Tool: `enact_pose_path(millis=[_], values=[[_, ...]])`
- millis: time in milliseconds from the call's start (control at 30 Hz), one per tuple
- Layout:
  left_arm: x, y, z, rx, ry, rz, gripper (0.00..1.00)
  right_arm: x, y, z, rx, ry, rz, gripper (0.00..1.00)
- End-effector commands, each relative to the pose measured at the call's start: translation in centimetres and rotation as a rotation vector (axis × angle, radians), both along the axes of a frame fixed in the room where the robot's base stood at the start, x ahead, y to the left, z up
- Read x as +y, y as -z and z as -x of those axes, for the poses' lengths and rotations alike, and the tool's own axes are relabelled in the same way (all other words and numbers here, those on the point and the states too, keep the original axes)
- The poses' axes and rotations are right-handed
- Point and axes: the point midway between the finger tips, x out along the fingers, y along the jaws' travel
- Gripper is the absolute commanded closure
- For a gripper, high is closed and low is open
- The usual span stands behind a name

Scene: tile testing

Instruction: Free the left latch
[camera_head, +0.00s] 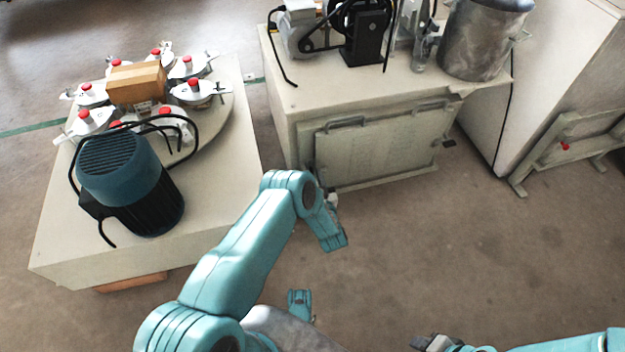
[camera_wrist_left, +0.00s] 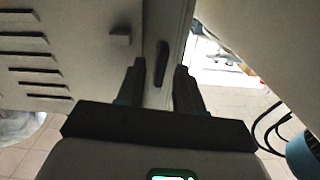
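The left latch (camera_wrist_left: 161,63) is a dark, narrow upright handle on the pale cabinet frame in the left wrist view. My left gripper (camera_wrist_left: 159,72) is open, with one dark finger on each side of the latch in that picture. I cannot tell whether either finger touches it. In the head view my left arm hangs in front of the left end of the cabinet's front panel (camera_head: 380,140), and the arm hides the left latch. My right gripper (camera_head: 432,343) shows only partly at the bottom edge, away from the cabinet; its fingers are unclear.
A pale cabinet (camera_head: 283,120) carries machinery and a metal drum (camera_head: 480,45). At left, a low table (camera_head: 215,215) holds a blue-black motor (camera_head: 125,175), a cardboard box (camera_head: 137,83) and several red-knobbed lids. The floor (camera_head: 480,240) before the cabinet is clear.

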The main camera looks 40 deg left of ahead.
Motion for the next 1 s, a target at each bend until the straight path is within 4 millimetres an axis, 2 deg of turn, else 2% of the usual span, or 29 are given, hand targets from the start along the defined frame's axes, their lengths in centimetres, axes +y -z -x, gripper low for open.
enact_pose_path(millis=[333,367,400,467,1000], values=[[0.49,-0.06,-0.44,0.0,0.001,0.0,0.64,-0.03,0.21,-0.2,-0.007,0.0,0.002,0.57],[0.49,-0.06,-0.44,0.0,0.001,0.0,0.67,-0.03,0.21,-0.2,-0.007,0.0,0.002,0.57],[0.49,-0.06,-0.43,0.0,0.001,0.0,0.8,-0.03,0.21,-0.19,-0.007,0.0,0.002,0.57],[0.48,-0.05,-0.42,0.0,0.001,0.0,1.0,-0.03,0.21,-0.18,-0.006,0.0,0.001,0.57],[0.54,-0.01,-0.3,-0.087,0.001,0.075,1.0,-0.01,0.19,-0.13,-0.005,0.0,0.001,0.57]])
